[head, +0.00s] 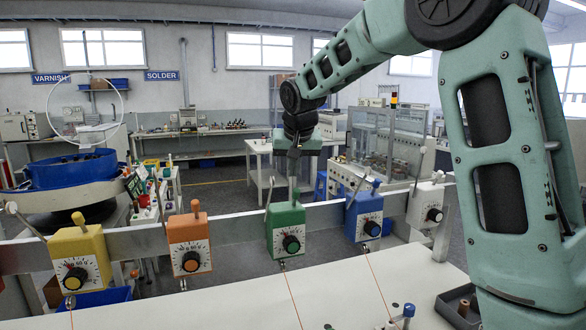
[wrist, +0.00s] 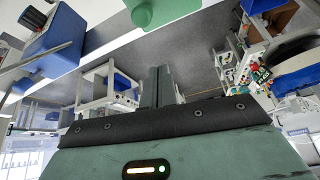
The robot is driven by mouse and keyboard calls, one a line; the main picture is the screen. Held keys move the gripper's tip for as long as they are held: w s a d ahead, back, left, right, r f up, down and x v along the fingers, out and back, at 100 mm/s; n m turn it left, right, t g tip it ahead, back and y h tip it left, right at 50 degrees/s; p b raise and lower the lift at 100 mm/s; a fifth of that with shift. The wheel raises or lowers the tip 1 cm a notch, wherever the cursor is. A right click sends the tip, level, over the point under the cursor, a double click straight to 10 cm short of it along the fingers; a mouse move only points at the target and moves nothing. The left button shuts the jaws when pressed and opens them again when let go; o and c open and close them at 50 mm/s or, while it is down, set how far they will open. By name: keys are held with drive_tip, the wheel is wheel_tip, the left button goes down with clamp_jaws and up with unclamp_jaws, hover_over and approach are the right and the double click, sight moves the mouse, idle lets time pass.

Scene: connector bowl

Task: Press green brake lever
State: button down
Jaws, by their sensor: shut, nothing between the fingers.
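The green brake box (head: 284,238) with a black dial is mounted on a grey rail in the middle of the head view. Its green lever (head: 295,195) stands up from the top. My gripper (head: 293,174) points down, shut and empty, directly above or behind the lever in the picture; I cannot tell if they touch. In the wrist view the shut fingers (wrist: 160,84) point up the picture. A green part of the brake (wrist: 170,9) shows at the top edge, apart from the fingertips there, and is mostly cut off.
Similar yellow (head: 80,245), orange (head: 188,231), blue (head: 364,205) and white (head: 421,201) brake boxes share the rail (head: 236,230). A pale table (head: 330,290) with taut threads lies in front. A blue round bowl machine (head: 65,170) stands at left.

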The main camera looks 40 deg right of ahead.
drive_tip(key=w+r, duration=0.1)
wheel_tip(320, 180, up, 7)
drive_tip(key=b, duration=0.3)
hover_over(299, 191)
drive_tip(key=shift+s, duration=0.1)
idle(0.4)
